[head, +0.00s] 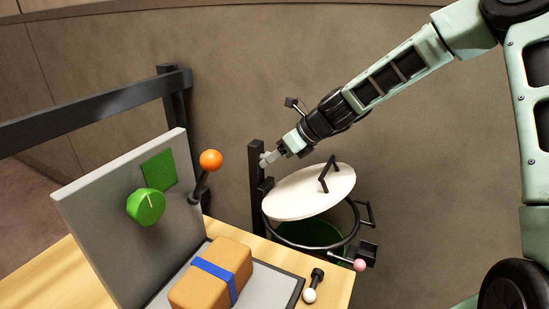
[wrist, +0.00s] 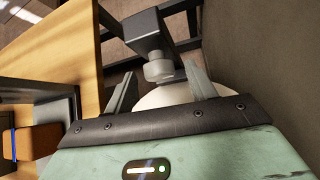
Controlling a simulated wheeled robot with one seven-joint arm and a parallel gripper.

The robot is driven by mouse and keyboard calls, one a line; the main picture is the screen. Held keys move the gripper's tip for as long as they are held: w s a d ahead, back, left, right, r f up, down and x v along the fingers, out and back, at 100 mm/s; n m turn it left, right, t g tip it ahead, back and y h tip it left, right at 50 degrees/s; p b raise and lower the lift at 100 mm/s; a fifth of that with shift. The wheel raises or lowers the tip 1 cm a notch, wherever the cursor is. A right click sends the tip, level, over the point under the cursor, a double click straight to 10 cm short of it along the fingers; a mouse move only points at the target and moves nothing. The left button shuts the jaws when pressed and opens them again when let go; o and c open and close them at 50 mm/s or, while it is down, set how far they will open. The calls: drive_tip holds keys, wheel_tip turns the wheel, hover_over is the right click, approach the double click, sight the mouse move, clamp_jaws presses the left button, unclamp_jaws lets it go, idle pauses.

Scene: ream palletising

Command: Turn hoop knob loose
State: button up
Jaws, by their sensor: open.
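A grey round knob (wrist: 158,70) sits on the end of a black block on the dark post in the wrist view. My gripper (wrist: 163,68) is open, with one finger on each side of the knob; I cannot tell whether either finger touches it. A black hoop (head: 300,246) rings the green bin below a tilted white lid (head: 305,195).
A wooden table (head: 55,285) at the left carries a grey panel with a green dial (head: 146,207), an orange-tipped lever (head: 210,160) and a brown ream with a blue band (head: 205,280). A pink-tipped lever (head: 360,265) projects beside the hoop. A wall stands behind.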

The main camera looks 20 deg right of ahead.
drive_tip(key=shift+f, duration=0.1)
drive_tip(key=shift+c, duration=0.4)
drive_tip(key=c, duration=0.9)
